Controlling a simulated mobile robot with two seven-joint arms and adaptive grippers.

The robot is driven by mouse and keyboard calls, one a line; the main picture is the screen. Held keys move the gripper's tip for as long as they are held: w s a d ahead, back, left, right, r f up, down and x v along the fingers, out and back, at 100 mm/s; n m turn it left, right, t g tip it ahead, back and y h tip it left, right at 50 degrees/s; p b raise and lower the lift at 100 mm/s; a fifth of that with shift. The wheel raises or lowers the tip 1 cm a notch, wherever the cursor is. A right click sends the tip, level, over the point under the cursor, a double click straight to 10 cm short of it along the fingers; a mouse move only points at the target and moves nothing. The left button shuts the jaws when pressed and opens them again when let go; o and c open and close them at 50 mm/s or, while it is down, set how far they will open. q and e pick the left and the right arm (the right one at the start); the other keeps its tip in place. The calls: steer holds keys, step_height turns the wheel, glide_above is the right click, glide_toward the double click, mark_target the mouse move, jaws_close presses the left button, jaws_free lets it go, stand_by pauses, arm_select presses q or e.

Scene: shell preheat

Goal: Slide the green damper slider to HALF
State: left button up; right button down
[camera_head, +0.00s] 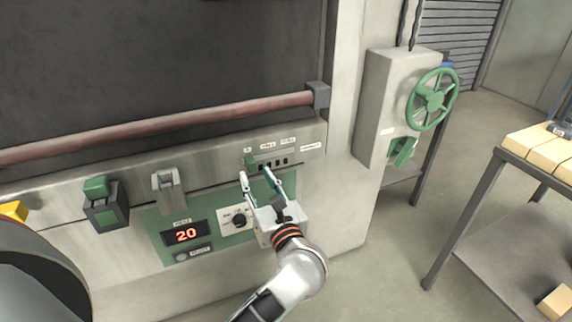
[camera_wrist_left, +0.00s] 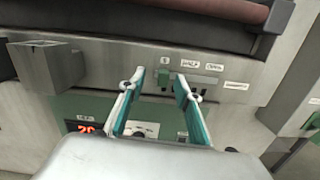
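The green damper slider (camera_head: 250,161) sits at the left end of its slot, below the leftmost label. In the left wrist view the slider (camera_wrist_left: 162,76) shows between my fingertips, below that label. The HALF label (camera_head: 267,146) is to the right of it, then the OPEN label (camera_head: 288,141). My left gripper (camera_head: 256,174) is open, its two fingers pointing at the panel just below the slot. In the left wrist view the gripper (camera_wrist_left: 160,80) has a gap on both sides of the slider. Whether the fingertips reach its depth is unclear. My right gripper is out of view.
Below the slot are a red display reading 20 (camera_head: 186,235) and a dark knob (camera_head: 239,220). A metal latch (camera_head: 168,187) and a green-topped box (camera_head: 103,205) are to the left. A reddish bar (camera_head: 160,124) runs above. A green handwheel (camera_head: 432,99) stands right.

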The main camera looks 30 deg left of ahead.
mark_target(252, 164)
arm_select(q)
steer(key=shift+n+g+h, duration=0.3)
steer(key=shift+n, duration=0.2)
steer(key=x, duration=0.6)
steer(key=shift+w+d+f+p, duration=0.3)
steer(key=shift+w+f, duration=0.1)
steer(key=shift+x, duration=0.8)
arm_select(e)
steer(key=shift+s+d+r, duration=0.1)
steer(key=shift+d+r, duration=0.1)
arm_select(q)
steer(key=shift+c, duration=0.3)
